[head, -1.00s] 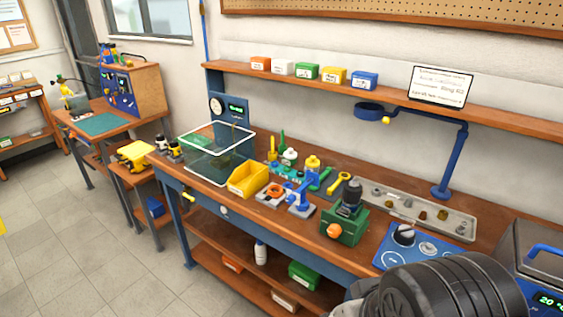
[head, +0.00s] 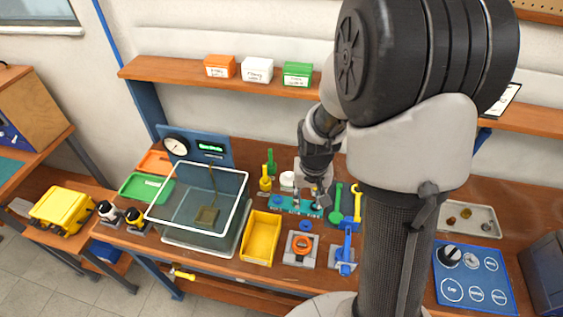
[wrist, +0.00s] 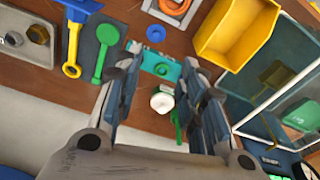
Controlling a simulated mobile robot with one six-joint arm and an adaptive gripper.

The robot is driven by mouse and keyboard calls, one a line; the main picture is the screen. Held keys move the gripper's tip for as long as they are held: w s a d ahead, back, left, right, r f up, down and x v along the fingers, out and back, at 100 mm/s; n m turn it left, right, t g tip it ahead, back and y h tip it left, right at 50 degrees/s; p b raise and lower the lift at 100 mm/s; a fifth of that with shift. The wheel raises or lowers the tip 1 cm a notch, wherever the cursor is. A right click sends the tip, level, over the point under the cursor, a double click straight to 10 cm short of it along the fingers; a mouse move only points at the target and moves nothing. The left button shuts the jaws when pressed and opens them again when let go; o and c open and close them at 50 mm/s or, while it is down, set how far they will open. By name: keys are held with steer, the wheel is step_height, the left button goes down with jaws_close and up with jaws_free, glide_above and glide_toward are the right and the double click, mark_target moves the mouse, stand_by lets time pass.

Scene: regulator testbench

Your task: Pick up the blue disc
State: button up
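A small blue disc (head: 305,225) lies flat on the wooden bench, between the teal holder (head: 290,206) and the grey fixture with an orange ring (head: 301,247). In the wrist view the blue disc (wrist: 155,33) lies beyond my fingertips, apart from them. My gripper (head: 318,190) hangs over the teal holder and hides its right part. In the wrist view my gripper (wrist: 164,62) is open, with nothing between its fingers.
A yellow bin (head: 261,238) and a clear tank (head: 196,210) stand left of the disc. A blue clamp fixture (head: 344,256) stands to its right. A shelf (head: 160,70) with small boxes runs along the wall.

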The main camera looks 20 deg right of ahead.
steer(key=b, duration=0.2)
glide_above(306, 224)
steer(key=f, duration=0.8)
steer(key=s+f, duration=0.1)
steer(key=f, duration=0.3)
steer(key=shift+a+f, duration=0.2)
steer(key=shift+a, duration=0.1)
steer(key=f, duration=0.1)
steer(key=f+b, duration=0.1)
steer(key=f, duration=0.1)
steer(key=w+f, duration=0.1)
steer(key=f, duration=0.1)
steer(key=shift+d+f+b, duration=0.25)
steer(key=shift+d+b, duration=0.05)
steer(key=shift+c, duration=0.3)
steer(key=c, duration=0.8)
